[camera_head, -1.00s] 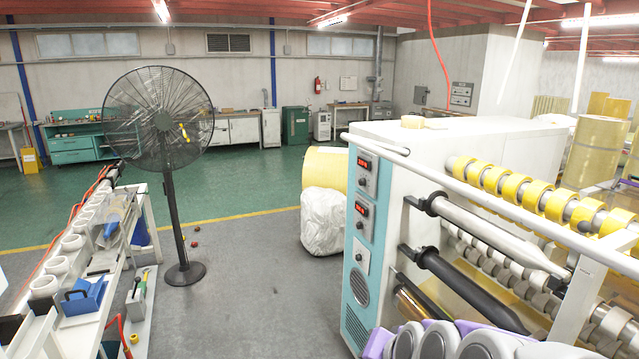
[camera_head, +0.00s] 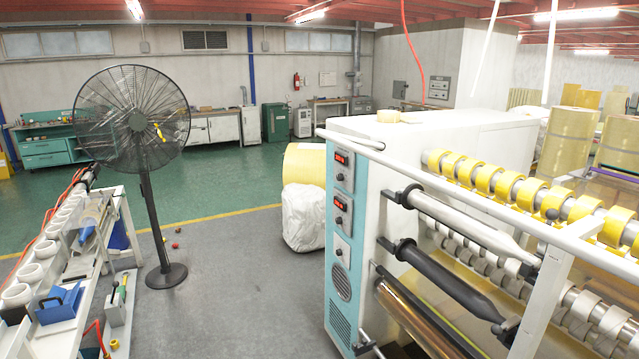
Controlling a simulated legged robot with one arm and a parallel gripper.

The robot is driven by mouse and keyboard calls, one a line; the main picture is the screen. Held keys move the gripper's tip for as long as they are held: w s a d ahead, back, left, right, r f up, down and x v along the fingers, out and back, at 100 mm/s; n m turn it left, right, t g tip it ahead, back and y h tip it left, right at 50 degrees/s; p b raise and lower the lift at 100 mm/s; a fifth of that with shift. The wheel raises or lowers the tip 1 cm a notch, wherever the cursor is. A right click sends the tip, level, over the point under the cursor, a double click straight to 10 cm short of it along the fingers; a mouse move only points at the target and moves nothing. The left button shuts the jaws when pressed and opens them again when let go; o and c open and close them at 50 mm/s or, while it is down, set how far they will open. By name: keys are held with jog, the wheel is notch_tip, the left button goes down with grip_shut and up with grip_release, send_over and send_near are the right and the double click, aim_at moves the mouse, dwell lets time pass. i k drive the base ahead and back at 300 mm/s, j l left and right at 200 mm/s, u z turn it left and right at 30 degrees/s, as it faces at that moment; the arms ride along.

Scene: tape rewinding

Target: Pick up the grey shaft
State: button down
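A light grey shaft (camera_head: 470,227) is mounted on the front of the rewinding machine, slanting from upper left to lower right. Its left end sits in a dark holder, and its right end tapers near a white upright. A black shaft (camera_head: 448,280) is mounted below it, roughly parallel. The machine (camera_head: 372,158) is white with a teal control panel. My gripper is not in view, so I cannot see whether it is open or shut.
A row of yellow tape rolls (camera_head: 484,179) runs behind a white rail above the shafts. A standing fan (camera_head: 148,190) is at the left, beside a bench (camera_head: 122,240) with white rolls and blue tools. A white-wrapped bundle (camera_head: 303,220) stands by the machine. Grey floor between fan and machine is clear.

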aim_at(497, 242)
jog(key=z, duration=0.95)
